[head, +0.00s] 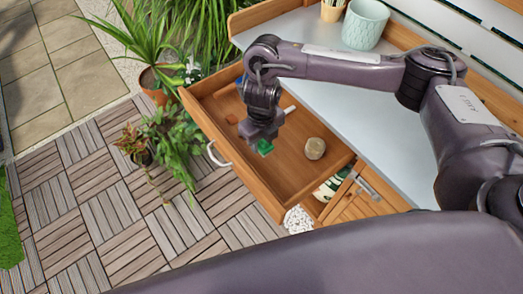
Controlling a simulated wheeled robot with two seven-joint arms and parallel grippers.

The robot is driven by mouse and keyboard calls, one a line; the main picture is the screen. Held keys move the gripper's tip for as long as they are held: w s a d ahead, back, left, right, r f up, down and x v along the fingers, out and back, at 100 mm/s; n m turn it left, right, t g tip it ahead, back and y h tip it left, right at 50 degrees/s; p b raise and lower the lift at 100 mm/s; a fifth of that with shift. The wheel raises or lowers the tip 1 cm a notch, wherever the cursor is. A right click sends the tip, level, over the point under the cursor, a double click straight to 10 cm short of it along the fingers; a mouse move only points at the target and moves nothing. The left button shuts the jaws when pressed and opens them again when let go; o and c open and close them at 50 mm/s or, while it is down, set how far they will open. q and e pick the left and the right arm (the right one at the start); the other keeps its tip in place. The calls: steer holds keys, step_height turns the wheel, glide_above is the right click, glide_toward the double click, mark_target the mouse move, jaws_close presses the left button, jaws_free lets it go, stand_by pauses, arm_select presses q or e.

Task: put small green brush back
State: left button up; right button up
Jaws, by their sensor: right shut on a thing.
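The small green brush (264,147) shows as a green piece just under my right gripper (263,138). The gripper points down and is shut on it, hiding most of it. Both are over the inside of the open wooden drawer (292,181). I cannot tell whether the brush touches the drawer floor. My left gripper is not in view.
A round beige object (314,148) lies in the drawer, right of the gripper. A pale green pot (364,24) stands on the grey worktop (320,92). Potted plants (172,150) stand left of the drawer. The drawer floor around the round object is clear.

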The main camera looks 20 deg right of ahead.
mark_target(262, 150)
step_height(262, 150, down, 4)
steer(key=shift+f+b, duration=0.1)
steer(key=shift+b, duration=0.5)
steer(key=shift+f, duration=0.25)
steer(key=shift+f, duration=0.1)
steer(key=shift+f+b, duration=0.15)
steer(key=shift+b, duration=0.15)
steer(key=o, duration=0.9)
steer(key=shift+r+p, duration=0.25)
steer(key=shift+p, duration=0.05)
step_height(262, 150, up, 12)
steer(key=p, duration=0.2)
steer(key=shift+p, duration=0.3)
